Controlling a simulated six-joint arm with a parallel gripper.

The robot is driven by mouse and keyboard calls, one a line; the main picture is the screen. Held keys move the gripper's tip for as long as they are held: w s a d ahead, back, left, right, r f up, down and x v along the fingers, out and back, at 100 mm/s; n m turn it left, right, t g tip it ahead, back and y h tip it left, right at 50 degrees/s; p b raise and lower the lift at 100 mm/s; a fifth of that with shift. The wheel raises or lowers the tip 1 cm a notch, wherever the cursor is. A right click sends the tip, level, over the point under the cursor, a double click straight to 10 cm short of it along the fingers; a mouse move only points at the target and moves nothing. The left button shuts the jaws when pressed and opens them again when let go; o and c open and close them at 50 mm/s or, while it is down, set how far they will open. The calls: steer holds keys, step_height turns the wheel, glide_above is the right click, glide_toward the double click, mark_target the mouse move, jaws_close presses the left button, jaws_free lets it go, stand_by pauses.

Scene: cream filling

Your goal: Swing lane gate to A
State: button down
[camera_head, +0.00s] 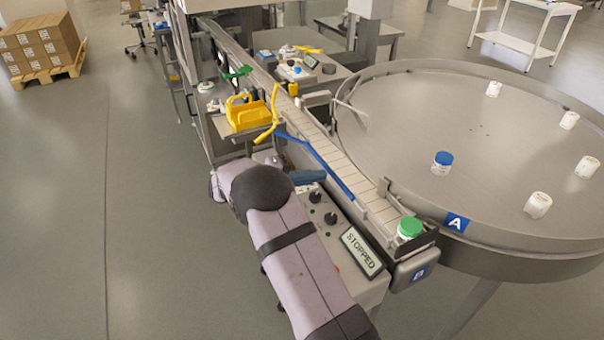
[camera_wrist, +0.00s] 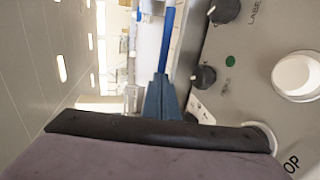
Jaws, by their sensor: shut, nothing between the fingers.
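A long blue bar (camera_head: 320,165) lies along the near side of the conveyor (camera_head: 345,172); it also shows in the wrist view (camera_wrist: 167,40). I cannot tell surely whether it is the lane gate. A blue A sign (camera_head: 456,222) is on the round table's rim, and a blue B sign (camera_head: 418,273) is below the conveyor's end. My gripper (camera_head: 325,176) is shut and empty, its dark blue fingers over the control panel, on the near side of the bar. In the wrist view my gripper (camera_wrist: 162,78) overlaps the bar's lower end; contact is unclear.
A green-capped jar (camera_head: 410,229) stands at the conveyor's end. The round table (camera_head: 400,120) holds a blue-capped jar (camera_head: 442,163) and several white ones. A display (camera_head: 362,251) reads STOPPED. A yellow bin (camera_head: 246,112) and yellow bent rod (camera_head: 274,108) stand beyond my gripper. Panel knobs (camera_head: 331,218) are close by.

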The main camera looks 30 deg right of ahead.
mark_target(341, 178)
steer(key=shift+d+f, duration=0.15)
steer(key=shift+d, duration=0.5)
steer(key=d+t+b, duration=0.1)
steer(key=d+n+t+b, duration=0.1)
steer(key=shift+s+d+f+n, duration=0.15)
steer(key=shift+s+d+n, duration=0.15)
steer(key=d+t+b, duration=0.1)
steer(key=b, duration=0.1)
steer(key=d+n+t+b, duration=0.1)
steer(key=b, duration=0.1)
steer(key=shift+d+f+n+t+y, duration=0.15)
steer(key=shift+d+n+t+y, duration=0.05)
steer(key=shift+n+t+y, duration=0.1)
steer(key=d+n+t+b, duration=0.1)
steer(key=b, duration=0.1)
steer(key=d+n+t+y+b, duration=0.1)
steer(key=b, duration=0.1)
steer(key=shift+w+b, duration=0.2)
steer(key=shift+b, duration=0.15)
steer(key=b, duration=0.1)
steer(key=n+t+b, duration=0.1)
steer(key=shift+s+d+r+t+y+b, duration=0.2)
steer(key=shift+r+t+y+b, duration=0.1)
steer(key=shift+y+b, duration=0.1)
steer(key=shift+r+n+t, duration=0.15)
steer(key=shift+n+t, duration=0.15)
steer(key=shift+r, duration=0.1)
